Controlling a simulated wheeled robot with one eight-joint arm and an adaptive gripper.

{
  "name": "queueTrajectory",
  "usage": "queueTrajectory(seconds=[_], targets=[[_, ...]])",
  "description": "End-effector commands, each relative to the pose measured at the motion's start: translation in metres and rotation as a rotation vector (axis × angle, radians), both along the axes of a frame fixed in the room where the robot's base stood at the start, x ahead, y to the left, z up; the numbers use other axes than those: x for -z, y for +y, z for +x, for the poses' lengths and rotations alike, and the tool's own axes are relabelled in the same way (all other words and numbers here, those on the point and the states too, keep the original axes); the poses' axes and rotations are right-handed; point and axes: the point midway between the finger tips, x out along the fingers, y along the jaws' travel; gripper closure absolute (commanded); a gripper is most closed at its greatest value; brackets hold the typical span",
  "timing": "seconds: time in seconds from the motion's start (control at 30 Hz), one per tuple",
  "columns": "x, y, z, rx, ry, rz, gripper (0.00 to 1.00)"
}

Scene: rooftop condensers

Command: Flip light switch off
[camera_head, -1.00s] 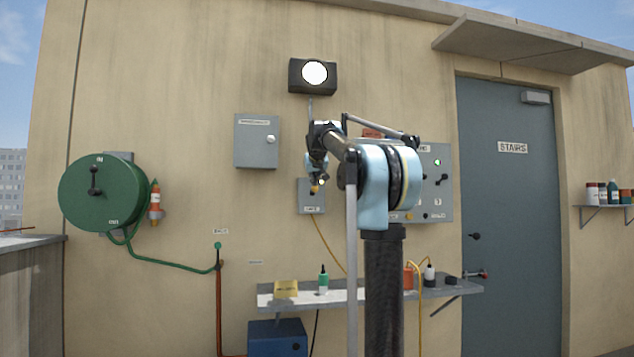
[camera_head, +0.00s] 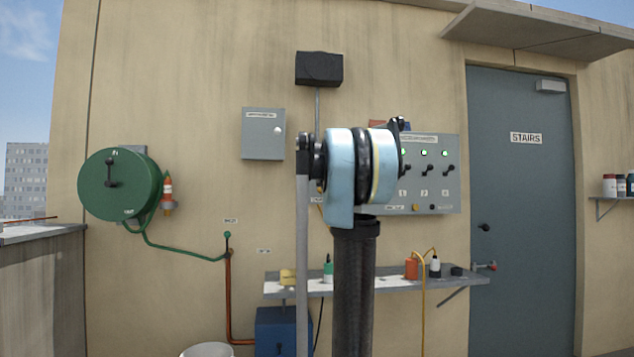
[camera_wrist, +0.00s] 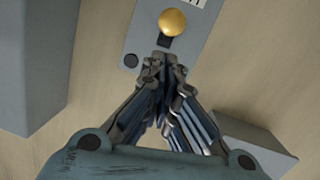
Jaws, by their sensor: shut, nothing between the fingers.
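The light switch shows in the wrist view as a yellow ball-ended knob (camera_wrist: 172,22) over a dark slot on a grey plate (camera_wrist: 150,45). My gripper (camera_wrist: 166,68) is shut and empty, with its fingertips in front of the lower part of the plate and below the knob in the picture. I cannot tell whether the fingertips touch the plate. In the head view my arm hides the gripper and nearly all of the switch plate. The wall lamp (camera_head: 319,69) above is dark.
A grey wall box (camera_head: 263,134) and a panel (camera_head: 432,174) with several green lights flank my arm. A shelf (camera_head: 385,287) with small bottles runs below. A green hose reel (camera_head: 118,184) hangs at left. A stairs door (camera_head: 522,205) is at right.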

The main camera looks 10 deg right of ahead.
Motion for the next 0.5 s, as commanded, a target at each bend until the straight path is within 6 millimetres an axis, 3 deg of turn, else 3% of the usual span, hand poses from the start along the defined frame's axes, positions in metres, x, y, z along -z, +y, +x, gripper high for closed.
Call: queueTrajectory(seconds=[0.2,0.5], targets=[[-0.018,-0.006,-0.022,0.016,0.000,-0.001,1.00],[-0.008,-0.001,-0.065,0.020,0.000,-0.001,1.00]])
